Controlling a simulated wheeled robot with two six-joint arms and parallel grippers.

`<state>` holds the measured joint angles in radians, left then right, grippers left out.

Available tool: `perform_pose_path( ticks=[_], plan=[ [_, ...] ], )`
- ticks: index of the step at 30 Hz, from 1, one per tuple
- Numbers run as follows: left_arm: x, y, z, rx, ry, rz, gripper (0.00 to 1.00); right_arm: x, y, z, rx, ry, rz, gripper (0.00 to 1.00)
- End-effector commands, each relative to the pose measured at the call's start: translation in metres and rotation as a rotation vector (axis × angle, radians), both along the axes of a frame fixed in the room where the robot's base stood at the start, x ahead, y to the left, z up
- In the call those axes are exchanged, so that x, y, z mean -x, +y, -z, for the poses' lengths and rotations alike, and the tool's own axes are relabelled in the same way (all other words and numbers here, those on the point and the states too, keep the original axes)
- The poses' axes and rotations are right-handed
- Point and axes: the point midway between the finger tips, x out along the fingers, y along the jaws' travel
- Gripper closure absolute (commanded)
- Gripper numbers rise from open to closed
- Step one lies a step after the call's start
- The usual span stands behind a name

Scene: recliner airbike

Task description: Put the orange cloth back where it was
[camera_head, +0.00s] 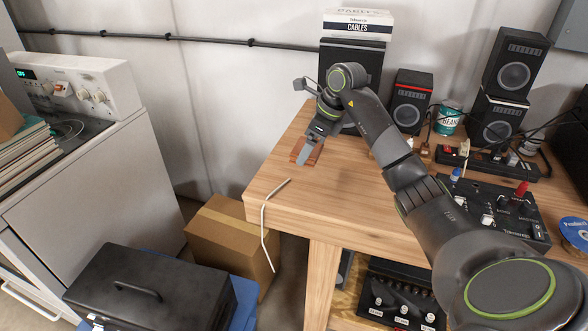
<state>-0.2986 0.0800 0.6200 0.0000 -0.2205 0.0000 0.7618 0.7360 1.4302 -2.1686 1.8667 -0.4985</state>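A small orange-brown patch (296,149), which looks like the folded orange cloth, lies at the left edge of the wooden table (275,172). My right arm comes in from the lower right and reaches across the table. Its gripper (306,153) points down over the patch and hides its middle. I cannot tell whether the fingers are closed on it or only in front of it. My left gripper is not in view.
A bent white rod (265,225) hangs over the table's front left edge. Black speakers (409,100), a can (448,118) and a control box (500,208) crowd the table's right and back. A cardboard box (225,235) and black case (150,290) stand below left. The front tabletop is clear.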

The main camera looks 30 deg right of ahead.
Motion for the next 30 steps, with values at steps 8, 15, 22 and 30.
perform_pose_path(
  ticks=[8,15,22,30],
  plan=[
    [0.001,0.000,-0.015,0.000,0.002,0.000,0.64,0.002,0.000,0.047,-0.001,0.005,0.000,0.32],
    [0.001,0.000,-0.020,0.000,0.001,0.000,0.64,0.001,0.000,0.068,-0.002,0.003,0.001,0.32],
    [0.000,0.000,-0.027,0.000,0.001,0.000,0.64,0.002,0.000,0.096,0.000,0.003,0.000,0.32],
    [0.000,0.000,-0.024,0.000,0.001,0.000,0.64,0.002,0.000,0.099,0.001,0.001,0.000,0.32]
  ],
)
